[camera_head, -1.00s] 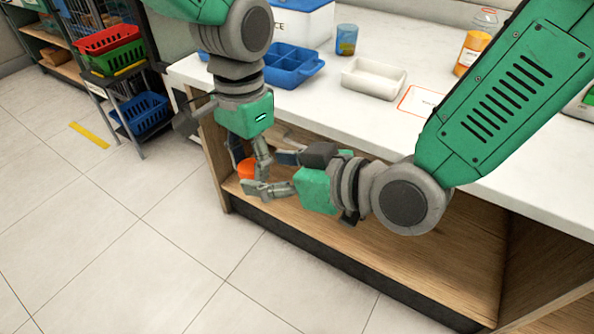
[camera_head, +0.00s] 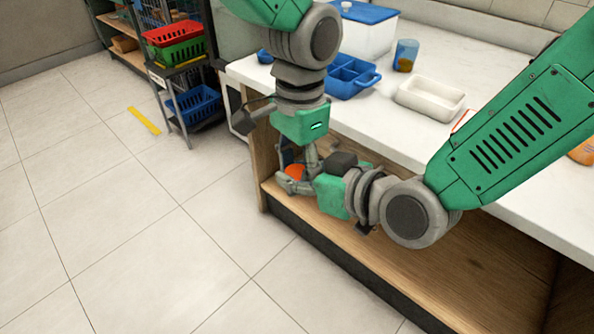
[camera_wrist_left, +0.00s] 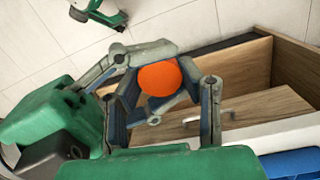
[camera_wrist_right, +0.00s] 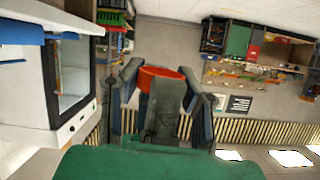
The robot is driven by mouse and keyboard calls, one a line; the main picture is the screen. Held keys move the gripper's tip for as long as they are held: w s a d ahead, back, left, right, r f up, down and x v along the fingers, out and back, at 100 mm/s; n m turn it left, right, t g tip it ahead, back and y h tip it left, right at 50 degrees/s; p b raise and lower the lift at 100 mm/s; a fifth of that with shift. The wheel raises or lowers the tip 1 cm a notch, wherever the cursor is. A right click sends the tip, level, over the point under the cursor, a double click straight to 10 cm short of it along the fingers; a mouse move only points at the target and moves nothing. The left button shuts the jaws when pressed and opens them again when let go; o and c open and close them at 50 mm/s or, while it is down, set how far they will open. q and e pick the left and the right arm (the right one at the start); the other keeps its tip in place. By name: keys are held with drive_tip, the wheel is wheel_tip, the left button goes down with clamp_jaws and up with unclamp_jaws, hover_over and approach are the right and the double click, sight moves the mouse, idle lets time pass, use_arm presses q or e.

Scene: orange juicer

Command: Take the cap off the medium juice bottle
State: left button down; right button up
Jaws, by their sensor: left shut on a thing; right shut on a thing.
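An orange round cap (camera_head: 294,172) shows between my two grippers at the counter's front edge. In the left wrist view the cap (camera_wrist_left: 160,78) appears as a flat orange disc, with my left gripper (camera_wrist_left: 165,100) shut around it from above. My right gripper (camera_head: 300,184) comes in from the right and is shut at the same place. In the right wrist view an orange-red rim of the cap (camera_wrist_right: 160,73) shows between its fingers (camera_wrist_right: 160,95), behind a grey finger of my other gripper. The bottle body is hidden by the fingers in every view.
The white counter (camera_head: 510,125) holds a blue divided tray (camera_head: 352,78), a white tray (camera_head: 430,97), a blue cup (camera_head: 405,55) and a blue-lidded white box (camera_head: 365,30). An open wooden shelf (camera_head: 440,265) lies below. Bare floor (camera_head: 120,240) lies left.

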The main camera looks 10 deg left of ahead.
sight(299, 166)
use_arm(q)
drive_tip(key=c, duration=1)
unclamp_jaws()
wheel_tip(299, 166, up, 12)
drive_tip(key=w+f, duration=0.1)
drive_tip(key=s+a+f+n+g, duration=0.15)
drive_tip(key=a+f, duration=0.25)
drive_tip(key=f, duration=0.4)
drive_tip(key=s+a+f+n, duration=0.15)
drive_tip(key=a+f, duration=0.25)
drive_tip(key=f, duration=0.5)
drive_tip(key=s+a+f+n, duration=0.1)
drive_tip(key=a+f+n, duration=0.25)
drive_tip(key=f, duration=0.45)
drive_tip(key=s+a+f+t, duration=0.1)
drive_tip(key=s+a+f, duration=0.2)
drive_tip(key=s, duration=0.3)
drive_tip(key=s+a+f+t, duration=0.1)
drive_tip(key=s+a+f, duration=0.2)
drive_tip(key=s+f, duration=0.3)
drive_tip(key=s+a+f+n+t, duration=0.1)
drive_tip(key=s+a+f, duration=0.2)
drive_tip(key=s+f, duration=0.2)
drive_tip(key=shift+s, duration=1.2)
